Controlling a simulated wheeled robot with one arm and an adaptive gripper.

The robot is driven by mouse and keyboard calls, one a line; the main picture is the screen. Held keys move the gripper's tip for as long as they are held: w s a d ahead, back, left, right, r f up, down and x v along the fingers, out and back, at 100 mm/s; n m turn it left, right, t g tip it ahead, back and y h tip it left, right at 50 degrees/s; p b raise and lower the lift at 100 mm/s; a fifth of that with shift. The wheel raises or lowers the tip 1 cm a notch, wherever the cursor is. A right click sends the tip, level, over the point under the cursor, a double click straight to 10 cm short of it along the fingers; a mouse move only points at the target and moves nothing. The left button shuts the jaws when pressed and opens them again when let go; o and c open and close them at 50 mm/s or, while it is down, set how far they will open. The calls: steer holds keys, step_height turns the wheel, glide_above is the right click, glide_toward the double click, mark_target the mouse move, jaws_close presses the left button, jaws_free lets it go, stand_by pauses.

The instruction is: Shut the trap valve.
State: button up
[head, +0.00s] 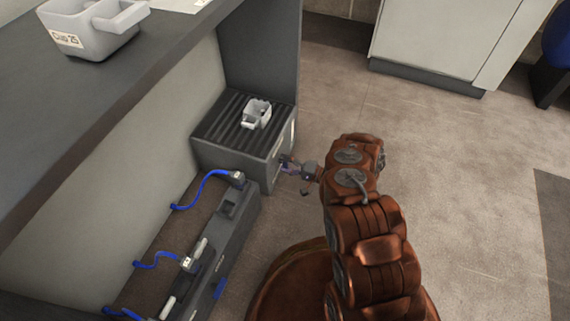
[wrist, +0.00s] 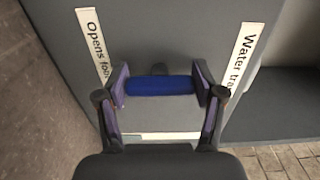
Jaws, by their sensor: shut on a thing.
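The trap valve shows in the wrist view as a short blue bar handle (wrist: 158,86) on the grey face of a box. It lies crosswise between the purple fingers of my gripper (wrist: 160,92), which is shut on it. A white label beginning "Water tra" (wrist: 243,62) is to its right, and one beginning "Opens fo" (wrist: 95,42) is to its left; both texts are cut off. In the head view my gripper (head: 292,164) is at the right-hand face of the grey box (head: 268,157) with a ribbed top. There the handle is too small to make out.
A dark unit with blue cables (head: 202,187) is at lower left. A grey shelf (head: 90,105) overhangs on the left, carrying a labelled tub (head: 88,28). The floor to the right is open up to a pale cabinet (head: 440,40).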

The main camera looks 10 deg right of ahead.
steer(key=o, duration=1.2)
steer(key=shift+c, duration=0.2)
steer(key=v, duration=1.2)
